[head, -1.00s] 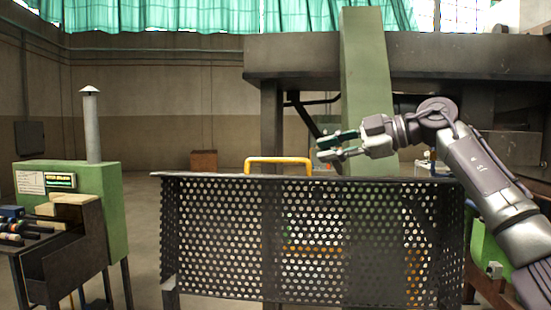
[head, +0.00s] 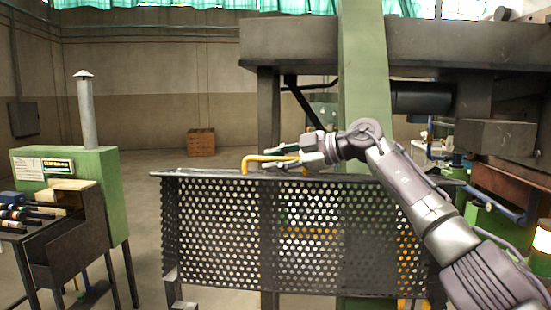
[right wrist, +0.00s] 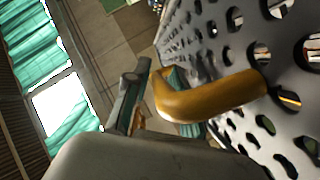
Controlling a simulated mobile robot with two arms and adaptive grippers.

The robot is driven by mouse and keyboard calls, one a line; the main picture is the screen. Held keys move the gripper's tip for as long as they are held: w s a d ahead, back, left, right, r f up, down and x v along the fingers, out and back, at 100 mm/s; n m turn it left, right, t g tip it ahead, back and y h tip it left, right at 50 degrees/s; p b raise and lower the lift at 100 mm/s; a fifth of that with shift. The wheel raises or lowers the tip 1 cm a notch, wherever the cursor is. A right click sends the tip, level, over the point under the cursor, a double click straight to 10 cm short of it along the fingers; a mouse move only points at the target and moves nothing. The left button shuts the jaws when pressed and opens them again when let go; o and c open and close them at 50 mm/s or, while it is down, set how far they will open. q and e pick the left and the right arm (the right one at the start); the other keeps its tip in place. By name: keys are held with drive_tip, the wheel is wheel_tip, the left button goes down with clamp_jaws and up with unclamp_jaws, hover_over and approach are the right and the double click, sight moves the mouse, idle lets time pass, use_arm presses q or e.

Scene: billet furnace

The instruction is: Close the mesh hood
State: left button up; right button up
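The mesh hood (head: 300,235) is a dark perforated panel standing upright in front of me in the head view. Its yellow bar handle (head: 262,158) sits along the top edge. My right gripper (head: 290,154) is at the right end of this handle, with its fingers apart and pointing left. In the right wrist view, the yellow handle (right wrist: 210,96) is close in front of the right gripper (right wrist: 160,100), beside the perforated sheet (right wrist: 240,50). I cannot tell whether the fingers touch the handle. My left gripper is not in view.
A green cabinet (head: 105,190) with a chimney pipe stands at the left, beside a table holding tools. A green column (head: 365,90) and a large dark machine (head: 310,42) stand behind the hood. A brown box (head: 201,142) is on the far floor.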

clamp_jaws()
